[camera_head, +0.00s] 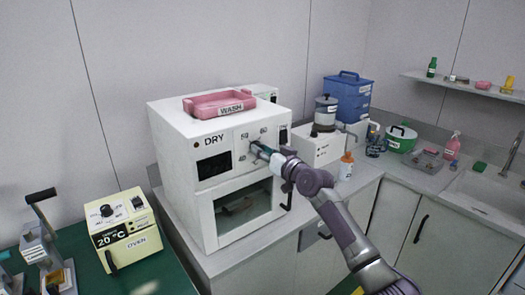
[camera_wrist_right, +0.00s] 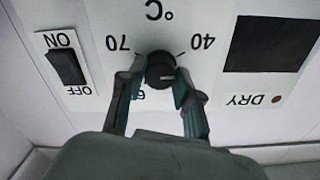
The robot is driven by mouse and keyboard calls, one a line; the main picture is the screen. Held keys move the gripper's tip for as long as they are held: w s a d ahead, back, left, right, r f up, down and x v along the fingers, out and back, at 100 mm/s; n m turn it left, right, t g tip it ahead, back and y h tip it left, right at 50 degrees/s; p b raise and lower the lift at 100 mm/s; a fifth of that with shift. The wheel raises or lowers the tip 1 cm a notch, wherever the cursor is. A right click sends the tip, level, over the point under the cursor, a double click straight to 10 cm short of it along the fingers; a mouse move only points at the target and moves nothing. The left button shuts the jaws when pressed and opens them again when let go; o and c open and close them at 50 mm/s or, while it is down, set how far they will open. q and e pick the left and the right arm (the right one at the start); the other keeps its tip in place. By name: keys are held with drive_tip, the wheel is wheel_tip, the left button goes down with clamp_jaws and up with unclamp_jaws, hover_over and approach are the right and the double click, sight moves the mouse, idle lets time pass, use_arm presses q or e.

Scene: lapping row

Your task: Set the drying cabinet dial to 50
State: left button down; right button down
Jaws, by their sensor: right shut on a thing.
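The white drying cabinet (camera_head: 182,150), marked DRY, stands on the counter. Its front panel has a dark display and a round black dial (camera_wrist_right: 160,66), seen upside down in the right wrist view. The labels 70 and 40 show beside the dial. My right gripper (camera_head: 257,150) is shut on the dial, one finger on each side. My left gripper is not in view.
A pink WASH tray (camera_head: 208,112) lies on the cabinet. An ON/OFF switch (camera_wrist_right: 67,67) sits beside the dial. A yellow oven box (camera_head: 131,244) stands on the green surface at left. A white machine, a blue crate (camera_head: 347,100) and bottles stand to the right, before the sink.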

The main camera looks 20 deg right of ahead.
drive_tip(key=m+p, duration=0.3)
drive_tip(key=m, duration=0.6)
drive_tip(key=shift+m, duration=0.4)
idle(0.4)
drive_tip(key=c, duration=0.8)
unclamp_jaws()
drive_tip(key=v, duration=1.2)
